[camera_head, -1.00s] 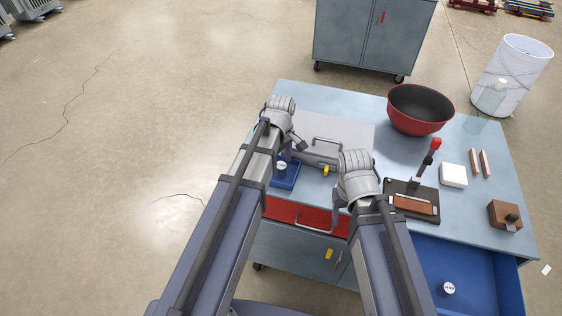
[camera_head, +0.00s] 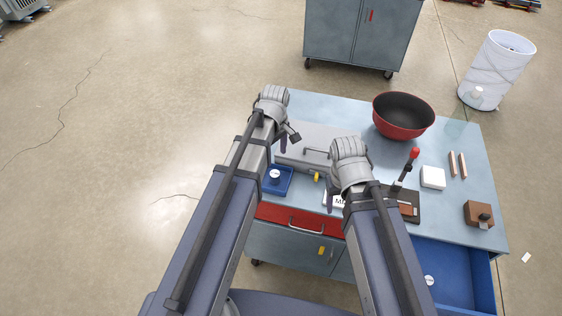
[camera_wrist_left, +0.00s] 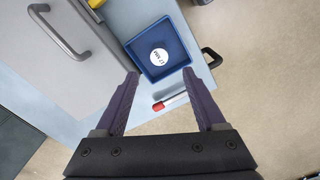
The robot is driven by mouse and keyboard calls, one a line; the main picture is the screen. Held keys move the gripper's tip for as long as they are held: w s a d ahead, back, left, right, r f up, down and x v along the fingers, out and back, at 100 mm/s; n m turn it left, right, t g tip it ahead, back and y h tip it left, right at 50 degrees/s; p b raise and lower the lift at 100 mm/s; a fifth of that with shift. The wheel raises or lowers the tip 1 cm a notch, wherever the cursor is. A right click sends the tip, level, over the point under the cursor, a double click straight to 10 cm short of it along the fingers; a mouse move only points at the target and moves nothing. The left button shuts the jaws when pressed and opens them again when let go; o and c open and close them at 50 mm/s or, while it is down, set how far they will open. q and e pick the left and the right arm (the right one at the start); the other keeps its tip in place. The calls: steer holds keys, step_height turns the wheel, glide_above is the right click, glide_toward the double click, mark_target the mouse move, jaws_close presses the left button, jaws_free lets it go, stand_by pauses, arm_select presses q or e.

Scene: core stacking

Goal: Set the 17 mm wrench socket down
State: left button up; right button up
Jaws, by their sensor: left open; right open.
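The 17 mm wrench socket (camera_head: 275,174) shows as a round white top standing in a small blue tray (camera_head: 287,190) at the table's left front. In the left wrist view its label (camera_wrist_left: 159,56) reads 17 MM, and it stands inside the tray's walls (camera_wrist_left: 183,72). My left gripper (camera_head: 288,140) is open and apart from the socket. In the left wrist view its fingertips (camera_wrist_left: 161,73) are spread and empty, with the tray beyond them. My right gripper (camera_head: 332,193) is open over the table's front part; its fingers are partly hidden by its own wrist.
A red-ended rod (camera_wrist_left: 171,102) lies beside the tray. A grey case with a handle (camera_head: 318,150) lies behind it. A red bowl (camera_head: 403,132), a red-handled clamp (camera_head: 412,160), a white block (camera_head: 432,177) and a brown block (camera_head: 478,213) stand rightward. Another round white-topped piece (camera_head: 430,281) is in the open blue drawer (camera_head: 455,268).

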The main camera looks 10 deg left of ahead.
arm_select(q)
steer(key=s+d+m+y, duration=0.1)
steer(key=s+d+m, duration=0.8)
steer(key=s+m, duration=0.5)
steer(key=shift+d+m, duration=0.4)
steer(key=shift+m, duration=0.5)
